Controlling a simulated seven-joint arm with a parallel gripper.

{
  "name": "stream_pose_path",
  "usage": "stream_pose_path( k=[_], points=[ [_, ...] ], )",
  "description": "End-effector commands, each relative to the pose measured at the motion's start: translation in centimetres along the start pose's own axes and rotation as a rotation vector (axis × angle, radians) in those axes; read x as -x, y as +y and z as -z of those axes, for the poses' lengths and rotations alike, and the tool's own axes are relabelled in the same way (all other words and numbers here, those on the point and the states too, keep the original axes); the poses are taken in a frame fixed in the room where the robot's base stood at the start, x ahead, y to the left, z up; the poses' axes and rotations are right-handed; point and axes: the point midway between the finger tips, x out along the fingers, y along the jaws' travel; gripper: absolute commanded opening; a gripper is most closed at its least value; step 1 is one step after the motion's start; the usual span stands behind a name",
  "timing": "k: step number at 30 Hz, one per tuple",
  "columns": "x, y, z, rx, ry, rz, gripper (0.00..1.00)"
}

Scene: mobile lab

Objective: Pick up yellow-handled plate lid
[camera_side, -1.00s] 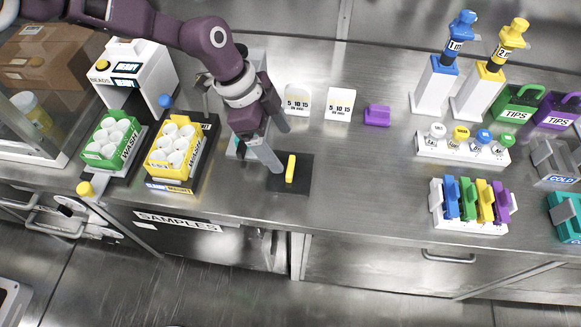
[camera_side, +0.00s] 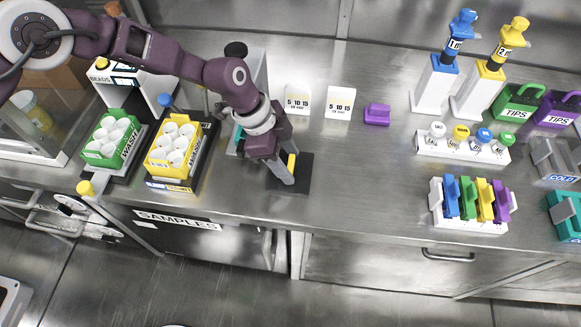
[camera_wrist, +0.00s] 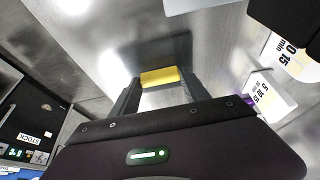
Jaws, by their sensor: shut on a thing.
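The yellow handle (camera_side: 292,161) of the plate lid shows at my fingertips in the side view, above a dark square (camera_side: 304,177) near the table's front edge. My gripper (camera_side: 290,174) reaches down from the upper left and is shut on this handle. In the wrist view, the yellow handle (camera_wrist: 160,76) lies crosswise between the two fingers of my gripper (camera_wrist: 160,82). My fingers hide part of the handle and of the dark square. I cannot tell whether the lid is clear of the surface below.
A yellow rack (camera_side: 157,172) and a green rack (camera_side: 94,157) of white tubes stand to the left. Two white timer cards (camera_side: 340,103) and a purple block (camera_side: 377,114) are behind to the right. The steel tabletop (camera_side: 365,175) right of the dark square is clear.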

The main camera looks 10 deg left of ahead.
Motion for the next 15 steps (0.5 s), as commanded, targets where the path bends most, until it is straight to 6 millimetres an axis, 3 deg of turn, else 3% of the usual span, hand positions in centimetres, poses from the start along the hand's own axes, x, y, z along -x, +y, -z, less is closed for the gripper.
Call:
stream_pose_path(
  k=[8, 15],
  points=[
    [0.7, -0.1, 0.3, 0.000, 0.001, 0.002, 0.15],
    [6.1, -0.1, 2.6, -0.002, 0.002, 0.005, 0.15]
  ],
)
